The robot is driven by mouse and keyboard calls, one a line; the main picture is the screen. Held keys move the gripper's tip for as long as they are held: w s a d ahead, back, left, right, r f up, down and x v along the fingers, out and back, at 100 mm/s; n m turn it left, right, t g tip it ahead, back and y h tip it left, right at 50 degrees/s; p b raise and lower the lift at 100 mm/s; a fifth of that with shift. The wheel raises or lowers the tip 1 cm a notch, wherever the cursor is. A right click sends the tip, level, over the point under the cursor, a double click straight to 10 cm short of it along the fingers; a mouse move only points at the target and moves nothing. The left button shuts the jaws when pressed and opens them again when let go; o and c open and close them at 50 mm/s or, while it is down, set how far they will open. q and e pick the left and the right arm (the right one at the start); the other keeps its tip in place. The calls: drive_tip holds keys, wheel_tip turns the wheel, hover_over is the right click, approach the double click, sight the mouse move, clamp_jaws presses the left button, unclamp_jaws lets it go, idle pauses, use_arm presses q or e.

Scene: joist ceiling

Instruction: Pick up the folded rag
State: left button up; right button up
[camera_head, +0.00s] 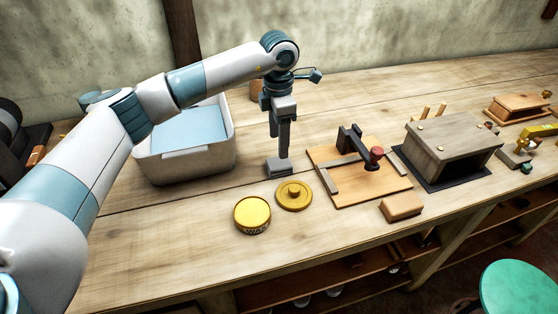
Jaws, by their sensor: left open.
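A small grey, flat-sided bundle, which looks like the folded rag (278,168), lies on the wooden workbench behind the yellow tins. My left gripper (281,153) points straight down over it, its fingertips at or just above the rag's top. The fingers are open and partly cover the rag's back edge. Whether they touch it I cannot tell. My right gripper is out of view.
A white bin (190,165) with a blue inside stands left of the gripper. A yellow wax tin (252,215) and a round yellow lid (293,195) lie in front. A wooden jig board (345,190) and tan block (401,207) are to the right.

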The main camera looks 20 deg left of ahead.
sight(279, 162)
use_arm(q)
wheel_tip(279, 162, down, 3)
drive_tip(key=shift+r+p, duration=0.2)
drive_tip(key=shift+p, duration=0.2)
drive_tip(key=shift+f, duration=0.15)
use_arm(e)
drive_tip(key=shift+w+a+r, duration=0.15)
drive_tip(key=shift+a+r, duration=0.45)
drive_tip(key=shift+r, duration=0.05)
use_arm(q)
drive_tip(key=shift+s+f+p, duration=0.15)
drive_tip(key=shift+f+p, duration=0.55)
drive_tip(key=shift+p, duration=0.2)
wheel_tip(279, 162, down, 3)
drive_tip(key=shift+d+r+p, duration=0.1)
drive_tip(key=shift+p, duration=0.7)
drive_tip(key=shift+f, duration=0.5)
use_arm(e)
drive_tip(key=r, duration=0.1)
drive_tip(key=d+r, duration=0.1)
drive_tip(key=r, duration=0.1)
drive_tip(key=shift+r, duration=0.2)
use_arm(q)
drive_tip(key=shift+c, duration=0.4)
drive_tip(key=c, duration=0.7)
drive_tip(key=shift+c, duration=0.2)
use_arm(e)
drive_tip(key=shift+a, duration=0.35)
